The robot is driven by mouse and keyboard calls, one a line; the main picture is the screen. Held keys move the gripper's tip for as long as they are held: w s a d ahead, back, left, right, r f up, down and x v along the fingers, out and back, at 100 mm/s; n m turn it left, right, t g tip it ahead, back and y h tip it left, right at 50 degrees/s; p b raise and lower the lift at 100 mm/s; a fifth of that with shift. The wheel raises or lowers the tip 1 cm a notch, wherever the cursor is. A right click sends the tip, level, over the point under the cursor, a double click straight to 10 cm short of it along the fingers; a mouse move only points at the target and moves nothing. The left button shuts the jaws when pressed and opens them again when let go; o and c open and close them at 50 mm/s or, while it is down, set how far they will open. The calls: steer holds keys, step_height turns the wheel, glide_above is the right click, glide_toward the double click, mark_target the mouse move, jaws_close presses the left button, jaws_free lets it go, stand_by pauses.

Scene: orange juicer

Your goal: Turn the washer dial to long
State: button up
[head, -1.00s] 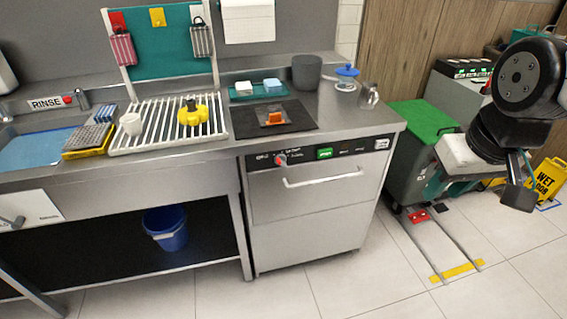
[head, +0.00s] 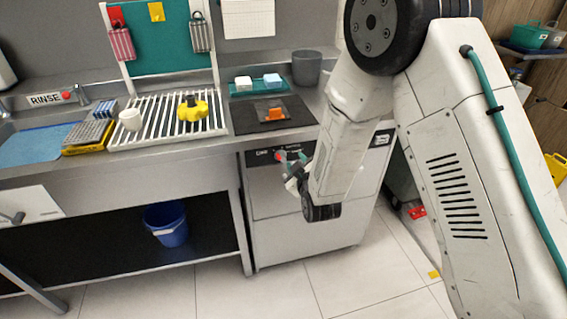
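The washer (head: 265,225) is a steel under-counter machine with a black control strip along its top front. Its red dial (head: 281,156) shows at the left part of the strip. The dial's pointing direction and most of its label are too small or covered to read. My gripper (head: 290,166) is in front of the strip, with its teal fingers close to the dial's lower right. I cannot tell whether they touch the dial or how far apart the fingers are. My arm hides the green button, most of the door handle and the washer's right part.
Above the washer, the counter holds a black mat with an orange item (head: 269,114), a teal tray (head: 257,88) and a grey pot (head: 306,68). A drying rack (head: 160,115) with a yellow item stands left. A blue bucket (head: 167,224) sits on the lower shelf.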

mark_target(283, 161)
step_height(283, 161, down, 4)
steer(key=s+a+n+t, duration=0.2)
steer(key=shift+y, duration=0.4)
steer(key=x, duration=0.7)
steer(key=shift+w+a+f, duration=0.15)
steer(key=shift+w, duration=0.2)
jaws_close()
